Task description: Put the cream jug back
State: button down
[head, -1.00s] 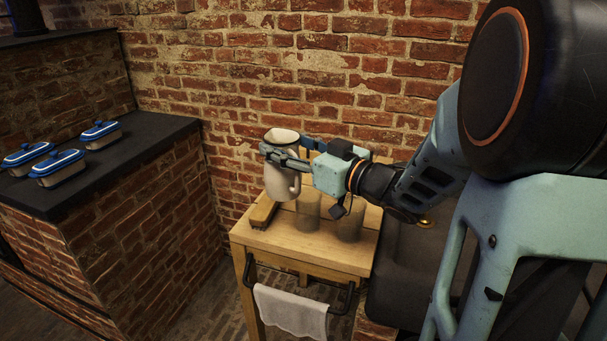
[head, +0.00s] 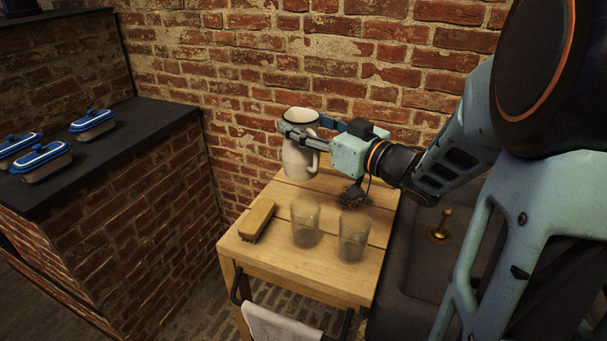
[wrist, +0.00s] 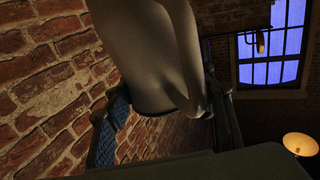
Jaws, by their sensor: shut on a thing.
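The cream jug (head: 298,160) is upright with its handle toward the right, at the back of a small wooden table (head: 258,279). My gripper (head: 304,128) is shut around the jug's upper body, below its dark rim. I cannot tell from the head view whether the jug's base touches the tabletop. In the wrist view the jug (wrist: 150,60) fills the middle, with a blue-padded finger on its left side and the other finger on its right, partly in shadow.
A wooden brush (head: 257,219) and two clear glasses (head: 305,222) (head: 353,236) stand on the table's front part. A dark, round bristly scrubber (head: 353,196) lies behind the glasses. A brick wall (head: 240,60) rises close behind. Blue-lidded dishes (head: 42,160) sit on the dark counter at left.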

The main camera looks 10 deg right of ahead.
jog(key=w+d+f+b, duration=0.2)
jog(key=w+f+b, duration=0.1)
jog(key=w+f, duration=0.9)
jog(key=shift+w+f, duration=0.4)
jog(key=shift+w, duration=0.5)
jog(key=shift+f, duration=0.25)
jog(key=c, duration=0.9)
grip_release()
jog(key=v, duration=1.2)
jog(key=shift+r+p, duration=0.2)
jog(key=shift+p, duration=0.1)
